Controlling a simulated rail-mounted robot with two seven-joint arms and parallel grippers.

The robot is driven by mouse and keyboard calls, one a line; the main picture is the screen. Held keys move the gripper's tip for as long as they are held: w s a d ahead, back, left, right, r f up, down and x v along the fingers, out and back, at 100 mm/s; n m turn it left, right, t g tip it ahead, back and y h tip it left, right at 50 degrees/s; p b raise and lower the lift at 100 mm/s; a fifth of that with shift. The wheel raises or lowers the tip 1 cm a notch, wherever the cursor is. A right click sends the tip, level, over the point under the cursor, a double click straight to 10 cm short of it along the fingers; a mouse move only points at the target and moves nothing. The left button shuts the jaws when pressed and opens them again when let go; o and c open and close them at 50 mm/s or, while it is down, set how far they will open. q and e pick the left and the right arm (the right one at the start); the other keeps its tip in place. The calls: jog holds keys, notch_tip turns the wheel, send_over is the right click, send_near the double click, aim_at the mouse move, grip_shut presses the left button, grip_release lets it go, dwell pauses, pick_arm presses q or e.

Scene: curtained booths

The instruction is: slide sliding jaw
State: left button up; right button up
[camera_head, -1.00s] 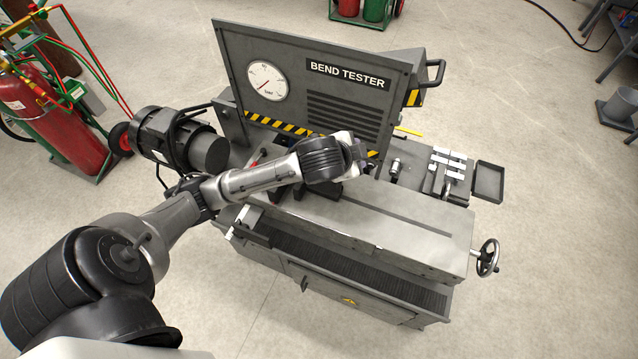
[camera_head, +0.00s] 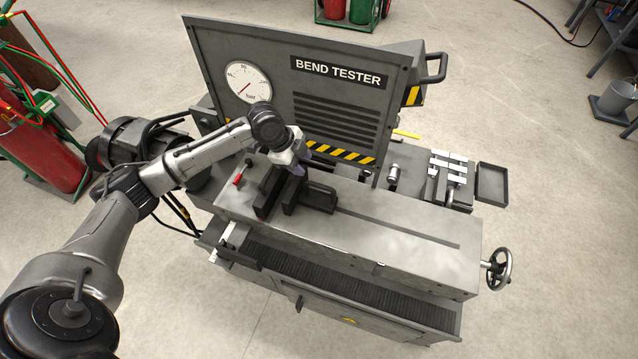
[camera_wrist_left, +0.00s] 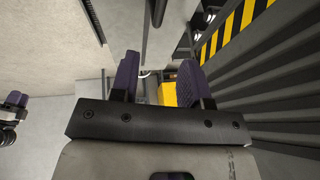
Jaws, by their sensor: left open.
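The black jaw block with a handle-like loop (camera_head: 318,198), which looks like the sliding jaw, sits at the left end of the slot in the grey bed of the bend tester (camera_head: 400,262). A second black block (camera_head: 265,190) stands close to its left. My left gripper (camera_head: 301,160) is above and behind these blocks, apart from them as far as I can tell. In the left wrist view its purple fingers (camera_wrist_left: 158,78) are spread with nothing held between them. A yellow patch shows beyond the fingers.
The bend tester's upright panel (camera_head: 310,95) with its gauge stands just behind the gripper. A handwheel (camera_head: 498,268) is at the right end. The slot (camera_head: 400,228) right of the blocks is clear. A tray (camera_head: 491,184) is at the right.

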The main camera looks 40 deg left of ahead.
aim_at(322, 186)
pick_arm(q)
jog(key=b+x, duration=0.3)
jog(key=x, duration=0.9)
jog(key=shift+d+f+b, duration=0.1)
jog(key=shift+f+b, duration=0.1)
jog(key=shift+b, duration=0.1)
jog(key=shift+c, duration=0.2)
grip_shut()
